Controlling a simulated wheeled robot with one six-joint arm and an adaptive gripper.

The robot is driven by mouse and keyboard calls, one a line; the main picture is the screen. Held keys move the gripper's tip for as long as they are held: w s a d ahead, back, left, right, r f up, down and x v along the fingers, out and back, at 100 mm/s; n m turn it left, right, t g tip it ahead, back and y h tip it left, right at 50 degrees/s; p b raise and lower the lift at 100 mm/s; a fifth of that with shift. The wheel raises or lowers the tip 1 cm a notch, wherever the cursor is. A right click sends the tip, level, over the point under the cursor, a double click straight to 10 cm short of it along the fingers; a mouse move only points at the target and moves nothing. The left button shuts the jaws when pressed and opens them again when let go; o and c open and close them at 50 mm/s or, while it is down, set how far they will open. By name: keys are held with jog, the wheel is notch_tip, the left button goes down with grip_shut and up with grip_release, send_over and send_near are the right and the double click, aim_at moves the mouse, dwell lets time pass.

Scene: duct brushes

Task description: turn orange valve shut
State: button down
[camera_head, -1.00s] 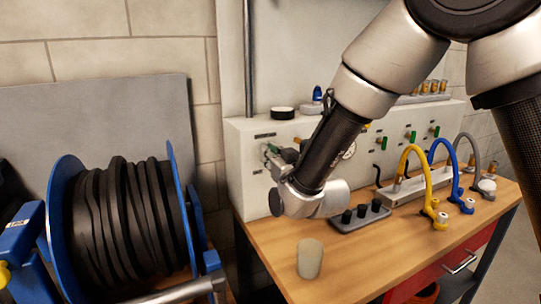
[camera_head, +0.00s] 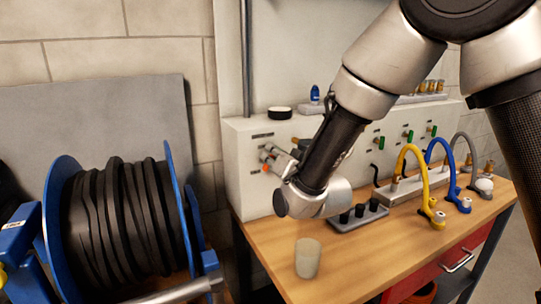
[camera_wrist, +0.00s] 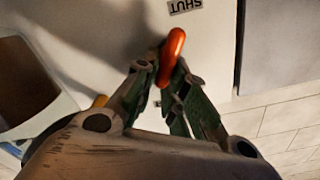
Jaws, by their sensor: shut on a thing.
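The orange valve handle (camera_wrist: 173,45) shows in the wrist view as a smooth elongated lever on the pale panel, just below an upside-down SHUT label (camera_wrist: 186,5). My gripper (camera_wrist: 165,76) is shut on its near end, with green-lined fingers on either side. In the head view, a small orange part of the valve (camera_head: 266,168) shows at the left of the white panel box (camera_head: 238,165). My gripper (camera_head: 270,157) is against the panel there and partly covers the valve. The valve's pivot is mostly hidden.
A wooden bench (camera_head: 345,270) holds a pale cup (camera_head: 308,259), a dark block with black pegs (camera_head: 358,216), and yellow (camera_head: 407,165) and blue (camera_head: 450,165) hoses. A large hose reel (camera_head: 120,220) stands at the left. Bench room is free around the cup.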

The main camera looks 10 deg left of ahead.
jog(key=m, duration=0.4)
jog(key=f+m, duration=0.1)
jog(key=m, duration=0.3)
jog(key=d+f+m, duration=0.1)
jog(key=m, duration=0.2)
jog(key=shift+w+f+m, duration=0.15)
jog(key=shift+w+m, duration=0.25)
dwell(0.3)
jog(key=c, duration=1.5)
grip_release()
jog(key=shift+s+d, duration=0.1)
jog(key=v, duration=0.7)
